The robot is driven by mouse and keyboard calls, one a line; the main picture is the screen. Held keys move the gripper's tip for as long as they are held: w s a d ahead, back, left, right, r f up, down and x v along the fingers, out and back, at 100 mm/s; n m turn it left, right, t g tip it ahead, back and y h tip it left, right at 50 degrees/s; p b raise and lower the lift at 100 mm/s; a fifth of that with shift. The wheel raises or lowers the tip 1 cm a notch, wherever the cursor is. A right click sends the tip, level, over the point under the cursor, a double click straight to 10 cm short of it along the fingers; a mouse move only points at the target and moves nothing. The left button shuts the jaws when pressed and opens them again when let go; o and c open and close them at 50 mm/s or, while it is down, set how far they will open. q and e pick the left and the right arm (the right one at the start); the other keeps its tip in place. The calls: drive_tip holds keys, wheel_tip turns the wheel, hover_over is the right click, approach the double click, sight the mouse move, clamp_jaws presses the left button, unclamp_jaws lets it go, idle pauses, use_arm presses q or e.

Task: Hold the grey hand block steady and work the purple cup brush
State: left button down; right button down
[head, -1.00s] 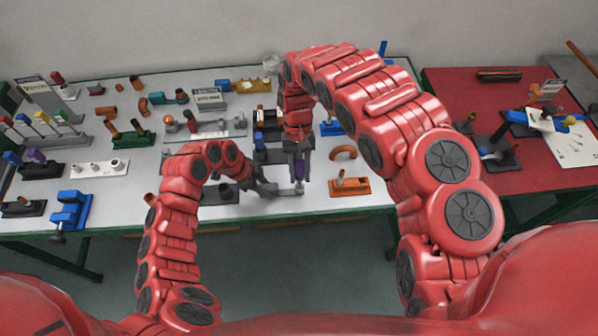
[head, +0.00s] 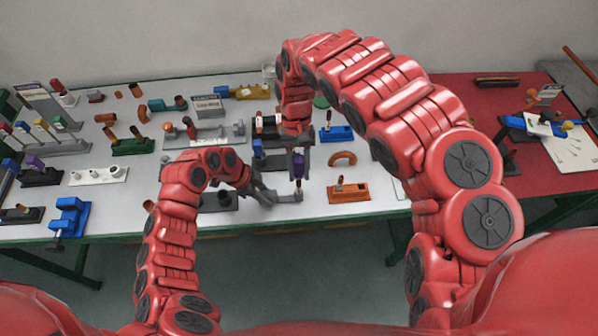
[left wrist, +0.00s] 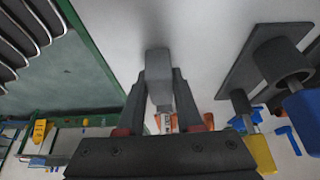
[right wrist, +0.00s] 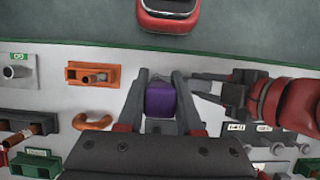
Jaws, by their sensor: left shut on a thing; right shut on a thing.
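The purple cup brush (head: 298,167) is near the table's front edge in the head view. My right gripper (head: 299,153) is shut on it from above. In the right wrist view the purple cup brush (right wrist: 160,99) sits between the fingers. The grey hand block (head: 287,197) is just below the brush, low over the table's front. My left gripper (head: 264,193) is shut on the block from the left. In the left wrist view the grey hand block (left wrist: 158,68) is between both fingers. I cannot tell whether the brush's lower end is inside the block or only touches it.
An orange block (head: 349,191) stands right of the grippers, with an orange curved pipe (head: 342,158) behind it. A blue fixture (head: 335,133) is farther back. A dark base with a grey cylinder (head: 222,199) is left of my left gripper. A red table (head: 440,95) adjoins on the right.

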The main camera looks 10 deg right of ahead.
idle(0.3)
use_arm(q)
drive_tip(key=c, duration=0.5)
unclamp_jaws()
drive_tip(key=v, duration=1.2)
